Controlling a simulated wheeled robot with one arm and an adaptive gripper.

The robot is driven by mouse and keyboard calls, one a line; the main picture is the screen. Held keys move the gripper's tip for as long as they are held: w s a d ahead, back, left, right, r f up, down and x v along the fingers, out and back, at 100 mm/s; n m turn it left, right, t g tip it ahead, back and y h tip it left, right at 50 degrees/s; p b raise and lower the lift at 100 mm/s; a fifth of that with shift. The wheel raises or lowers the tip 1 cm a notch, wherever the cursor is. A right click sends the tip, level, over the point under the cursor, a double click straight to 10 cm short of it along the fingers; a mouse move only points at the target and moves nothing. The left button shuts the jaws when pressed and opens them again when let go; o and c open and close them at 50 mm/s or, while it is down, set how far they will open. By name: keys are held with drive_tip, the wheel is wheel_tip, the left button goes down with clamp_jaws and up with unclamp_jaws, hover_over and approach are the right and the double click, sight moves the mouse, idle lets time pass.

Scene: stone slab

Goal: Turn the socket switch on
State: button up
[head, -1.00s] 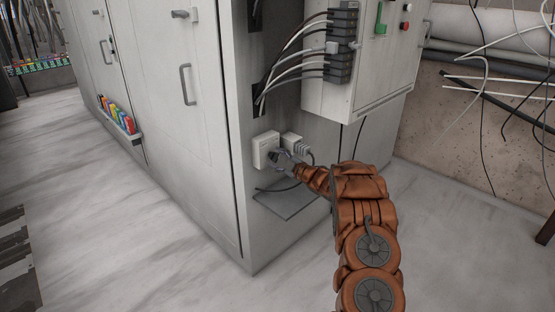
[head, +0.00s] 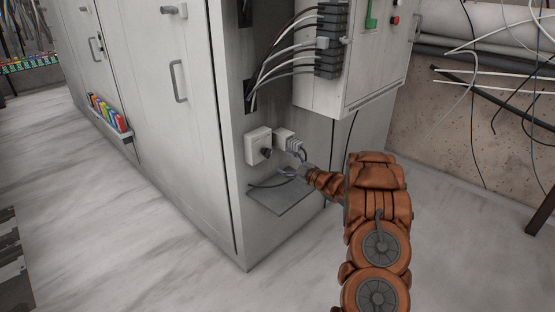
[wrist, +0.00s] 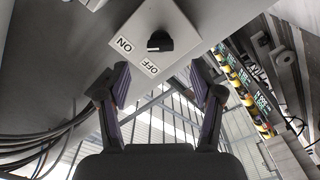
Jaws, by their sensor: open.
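The socket switch (head: 257,146) is a pale square box on the grey cabinet's side, with a black knob (head: 266,152) on its face. In the wrist view the switch box (wrist: 180,22) is at the top, tilted, with its black knob (wrist: 160,41). An ON label (wrist: 123,45) is left of the knob and an OFF label (wrist: 149,66) below it. I cannot tell clearly which label the knob points to. My gripper (wrist: 162,84) is open and empty, its fingers apart and clear of the knob. In the head view my gripper (head: 294,172) is right of and below the switch.
A thin grey shelf (head: 281,197) juts out below. A control box (head: 352,65) with black connectors and wires hangs above. Open floor lies to the left.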

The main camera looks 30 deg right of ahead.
drive_tip(key=shift+v, duration=1.5)
drive_tip(key=s+a+r+m+g+h, duration=0.2)
drive_tip(key=a+r+m+g+h, duration=0.2)
drive_tip(key=r+m+g+h, duration=0.3)
drive_tip(key=s+a+m+g+y, duration=0.15)
drive_tip(key=s+a+g, duration=0.35)
drive_tip(key=s+a, duration=0.85)
drive_tip(key=s+a+m+g+y, duration=0.15)
drive_tip(key=s+a+g, duration=0.45)
drive_tip(key=s, duration=1.3)
drive_tip(key=s+a+m+g, duration=0.2)
drive_tip(key=s+a+g, duration=0.1)
drive_tip(key=s+a, duration=1.15)
wheel_tip(320, 180, up, 18)
drive_tip(key=d+t+p, duration=0.1)
drive_tip(key=p, duration=1.6)
drive_tip(key=shift+d+r+t, duration=0.15)
drive_tip(key=shift+t, duration=0.15)
